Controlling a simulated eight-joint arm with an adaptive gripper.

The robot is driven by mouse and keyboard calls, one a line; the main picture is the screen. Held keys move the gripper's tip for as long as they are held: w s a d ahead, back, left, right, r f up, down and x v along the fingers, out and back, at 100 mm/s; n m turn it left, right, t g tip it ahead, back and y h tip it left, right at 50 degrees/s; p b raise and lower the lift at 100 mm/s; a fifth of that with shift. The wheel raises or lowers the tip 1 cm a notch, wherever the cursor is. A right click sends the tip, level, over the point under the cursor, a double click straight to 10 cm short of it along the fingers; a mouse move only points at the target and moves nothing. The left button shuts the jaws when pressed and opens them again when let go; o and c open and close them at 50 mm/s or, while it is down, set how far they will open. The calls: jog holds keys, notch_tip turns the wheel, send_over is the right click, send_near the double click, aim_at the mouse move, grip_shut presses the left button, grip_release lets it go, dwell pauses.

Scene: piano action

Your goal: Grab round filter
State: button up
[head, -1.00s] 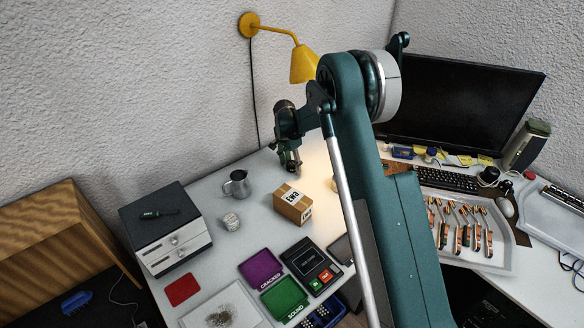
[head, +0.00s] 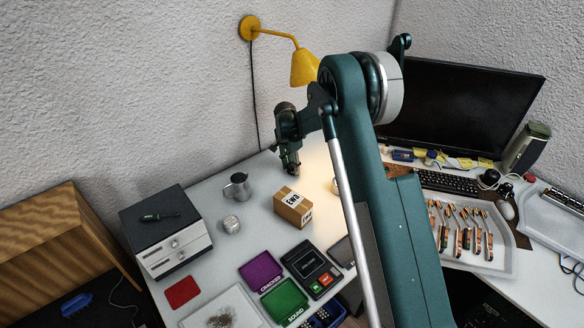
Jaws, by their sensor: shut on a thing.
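My gripper (head: 291,170) hangs near the wall, above the back of the white desk (head: 205,192). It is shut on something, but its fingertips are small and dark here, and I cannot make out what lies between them. I cannot pick out a round filter with certainty. A small round, pale, patterned object (head: 231,224) stands on the desk in front of the metal jug (head: 237,187), well apart from my gripper. Another pale object (head: 335,187) is partly hidden behind my arm.
A cardboard box (head: 293,208) stands below and in front of my gripper. A yellow lamp (head: 304,67) hangs above it. Purple (head: 261,268) and green (head: 284,302) trays lie nearer. A grey machine (head: 166,232) stands left; a monitor (head: 455,112) stands right.

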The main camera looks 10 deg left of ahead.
aim_at(292, 166)
notch_tip(292, 166, up, 7)
jog(key=shift+f+p, duration=0.1)
jog(key=shift+p, duration=0.45)
jog(key=s+d+p, duration=0.1)
jog(key=s+d, duration=1.3)
jog(key=shift+f, duration=0.15)
jog(key=shift+a, duration=0.1)
